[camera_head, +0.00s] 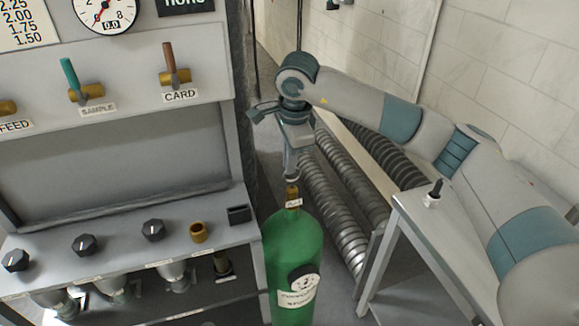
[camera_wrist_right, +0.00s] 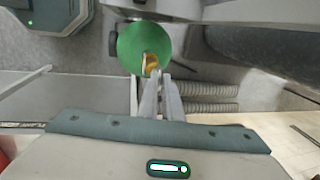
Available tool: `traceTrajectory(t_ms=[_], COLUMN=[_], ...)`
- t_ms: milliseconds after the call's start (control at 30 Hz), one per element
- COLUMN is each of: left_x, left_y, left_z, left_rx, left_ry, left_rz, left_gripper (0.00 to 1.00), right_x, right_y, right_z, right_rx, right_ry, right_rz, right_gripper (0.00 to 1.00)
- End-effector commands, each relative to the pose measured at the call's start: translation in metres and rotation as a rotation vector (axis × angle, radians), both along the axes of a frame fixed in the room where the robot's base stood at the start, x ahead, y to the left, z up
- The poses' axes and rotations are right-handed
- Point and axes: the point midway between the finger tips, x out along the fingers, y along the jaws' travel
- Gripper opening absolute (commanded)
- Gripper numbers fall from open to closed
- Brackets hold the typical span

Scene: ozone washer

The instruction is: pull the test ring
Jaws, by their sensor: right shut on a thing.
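A green gas cylinder (camera_head: 294,250) stands upright in the middle of the head view, with a brass valve (camera_head: 292,192) and a small tag on its top. In the right wrist view the cylinder (camera_wrist_right: 132,45) is seen from above, with the yellowish brass fitting and test ring (camera_wrist_right: 150,62) at its edge. My right gripper (camera_head: 291,177) points down just above the valve. In the right wrist view its narrow fingers (camera_wrist_right: 163,82) are close together at the ring, shut on it. The ring itself is mostly hidden in the head view. My left gripper is not in view.
A grey panel (camera_head: 110,150) with a gauge, SAMPLE and CARD levers and several black knobs fills the left. Ribbed hoses (camera_head: 335,205) run behind the cylinder. A small metal stand with a black switch (camera_head: 434,193) is at right, beneath my right arm.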

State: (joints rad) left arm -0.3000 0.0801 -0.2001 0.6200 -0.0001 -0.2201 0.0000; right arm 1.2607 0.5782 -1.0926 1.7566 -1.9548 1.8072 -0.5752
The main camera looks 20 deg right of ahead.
Motion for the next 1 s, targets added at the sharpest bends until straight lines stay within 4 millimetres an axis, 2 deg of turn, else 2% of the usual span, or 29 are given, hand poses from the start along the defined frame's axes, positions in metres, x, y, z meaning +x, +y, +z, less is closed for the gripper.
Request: traceTrajectory(t_ms=[33,100,400,433,500,833,1000], left_x=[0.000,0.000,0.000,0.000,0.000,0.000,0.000], left_y=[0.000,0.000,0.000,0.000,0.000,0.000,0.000], left_z=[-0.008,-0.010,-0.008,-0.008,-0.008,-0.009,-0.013], left_rx=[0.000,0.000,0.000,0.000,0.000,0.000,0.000], left_ry=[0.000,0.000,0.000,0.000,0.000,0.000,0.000], left_rz=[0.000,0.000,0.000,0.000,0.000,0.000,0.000], left_gripper=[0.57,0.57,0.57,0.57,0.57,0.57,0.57], right_x=[0.001,0.001,0.001,0.001,0.001,0.000,-0.001], right_y=[0.000,0.000,0.000,0.000,0.000,0.000,0.000], right_z=[0.001,0.005,0.010,0.010,0.009,0.009,0.016], right_rx=[-0.001,0.000,0.000,0.000,0.001,0.000,-0.001], right_ry=[-0.006,-0.005,-0.004,-0.004,-0.004,-0.002,-0.004], right_rz=[-0.001,-0.001,-0.002,-0.002,-0.002,-0.001,-0.001], right_gripper=[0.00,0.00,0.00,0.13,0.25,0.25,0.25])
